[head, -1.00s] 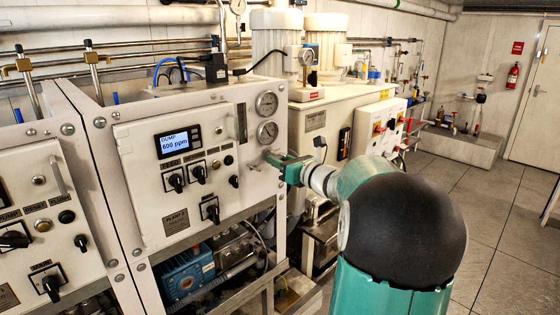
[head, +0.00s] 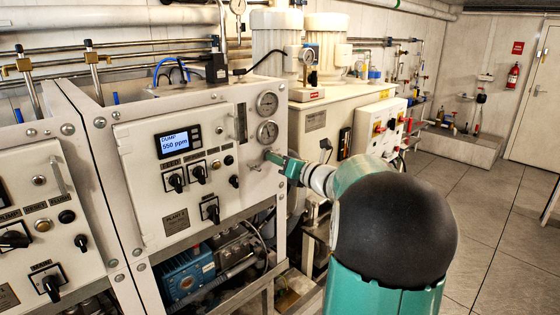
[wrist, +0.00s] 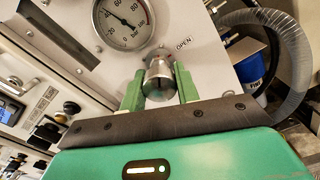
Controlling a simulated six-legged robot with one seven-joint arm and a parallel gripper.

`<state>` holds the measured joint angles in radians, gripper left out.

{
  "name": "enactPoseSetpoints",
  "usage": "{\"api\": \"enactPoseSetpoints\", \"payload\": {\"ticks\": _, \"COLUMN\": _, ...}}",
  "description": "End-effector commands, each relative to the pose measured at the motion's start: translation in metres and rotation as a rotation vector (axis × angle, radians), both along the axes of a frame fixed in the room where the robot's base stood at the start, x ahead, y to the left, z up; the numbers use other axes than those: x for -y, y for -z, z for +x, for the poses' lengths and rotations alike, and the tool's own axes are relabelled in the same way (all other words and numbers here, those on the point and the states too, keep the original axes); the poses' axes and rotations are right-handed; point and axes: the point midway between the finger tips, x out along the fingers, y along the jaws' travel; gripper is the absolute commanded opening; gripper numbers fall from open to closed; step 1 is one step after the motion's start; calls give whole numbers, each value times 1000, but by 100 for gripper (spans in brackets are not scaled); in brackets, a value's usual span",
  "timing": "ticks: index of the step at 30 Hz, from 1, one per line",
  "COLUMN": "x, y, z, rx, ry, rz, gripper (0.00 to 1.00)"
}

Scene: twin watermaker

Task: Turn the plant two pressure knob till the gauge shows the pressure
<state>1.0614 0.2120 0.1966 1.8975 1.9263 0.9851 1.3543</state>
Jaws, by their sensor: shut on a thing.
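The plant two panel (head: 222,215) is white, with a display (head: 178,142) reading "DUMP 550 ppm". Two round gauges, an upper one (head: 267,103) and a lower one (head: 267,131), sit at its right side; their needles are too small to read there. In the wrist view a gauge (wrist: 122,22) shows large above the knob, its needle pointing to the upper left. The silver pressure knob (wrist: 158,80) stands between the two green fingers of my gripper (wrist: 159,86), which is shut on it. An "OPEN" label is beside the knob. In the head view my gripper (head: 272,157) hides the knob.
A neighbouring panel (head: 40,225) stands at the far left. A grey hose (wrist: 290,60) curves on the right in the wrist view. Open tiled floor (head: 480,210) lies to the right.

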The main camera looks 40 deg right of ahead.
Motion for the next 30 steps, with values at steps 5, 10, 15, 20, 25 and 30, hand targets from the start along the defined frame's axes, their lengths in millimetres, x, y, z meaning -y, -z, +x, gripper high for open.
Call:
{"api": "enactPoseSetpoints", "payload": {"ticks": 5, "x": 1, "y": -1, "z": 0, "rx": 1, "ry": 1, "rz": -1, "gripper": 51}}
{"api": "enactPoseSetpoints", "payload": {"ticks": 10, "x": 0, "y": 0, "z": 0, "rx": 1, "ry": 0, "rz": -2, "gripper": 53}}
{"api": "enactPoseSetpoints", "payload": {"ticks": 15, "x": 0, "y": 0, "z": -2, "rx": 1, "ry": 1, "rz": -2, "gripper": 53}}
{"api": "enactPoseSetpoints", "payload": {"ticks": 20, "x": 1, "y": -1, "z": -18, "rx": 0, "ry": 2, "rz": -3, "gripper": 53}}
{"api": "enactPoseSetpoints", "payload": {"ticks": 25, "x": 2, "y": -1, "z": -53, "rx": 0, "ry": 3, "rz": -4, "gripper": 53}}
{"api": "enactPoseSetpoints", "payload": {"ticks": 30, "x": 3, "y": -1, "z": -92, "rx": 0, "ry": 4, "rz": -2, "gripper": 53}}
